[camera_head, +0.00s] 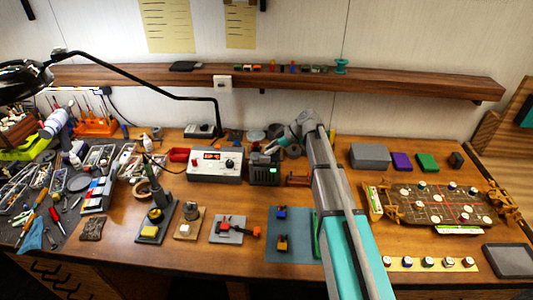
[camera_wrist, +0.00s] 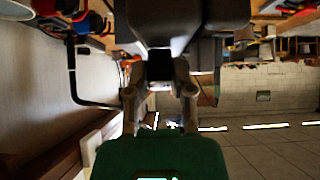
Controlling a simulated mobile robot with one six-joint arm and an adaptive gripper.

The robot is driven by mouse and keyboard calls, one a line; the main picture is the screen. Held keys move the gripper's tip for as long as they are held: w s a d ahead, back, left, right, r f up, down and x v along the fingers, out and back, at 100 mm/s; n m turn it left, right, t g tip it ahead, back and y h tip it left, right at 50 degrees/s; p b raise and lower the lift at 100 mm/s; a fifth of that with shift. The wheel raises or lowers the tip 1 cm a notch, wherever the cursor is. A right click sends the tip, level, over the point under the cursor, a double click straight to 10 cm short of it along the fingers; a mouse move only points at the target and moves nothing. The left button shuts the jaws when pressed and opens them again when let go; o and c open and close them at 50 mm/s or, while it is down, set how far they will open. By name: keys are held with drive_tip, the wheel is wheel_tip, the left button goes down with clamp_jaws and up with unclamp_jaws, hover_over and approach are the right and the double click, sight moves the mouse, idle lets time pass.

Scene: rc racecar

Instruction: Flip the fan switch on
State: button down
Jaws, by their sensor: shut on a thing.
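A dark green device (camera_head: 265,173) with a lit green light stands at the back middle of the bench. In the wrist view its green body (camera_wrist: 160,157) fills the bottom, with a bright cyan light at the lower edge. My gripper (camera_head: 272,148) is at the top of this device. In the wrist view the two fingers of my gripper (camera_wrist: 160,120) stand apart and press on the device's near edge. The exact contact is dark. I cannot make out a separate fan switch; it may be hidden by the fingers.
A grey power supply (camera_head: 215,164) with a red display stands left of the device. A black lamp arm (camera_head: 150,84) arches over the left. A wooden shelf (camera_head: 420,85) runs along the wall behind. A grey box (camera_head: 369,156) stands to the right of my arm.

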drive_tip(key=shift+s+d+f, duration=0.1)
idle(0.4)
drive_tip(key=c, duration=0.8)
unclamp_jaws()
drive_tip(key=shift+o, duration=0.2)
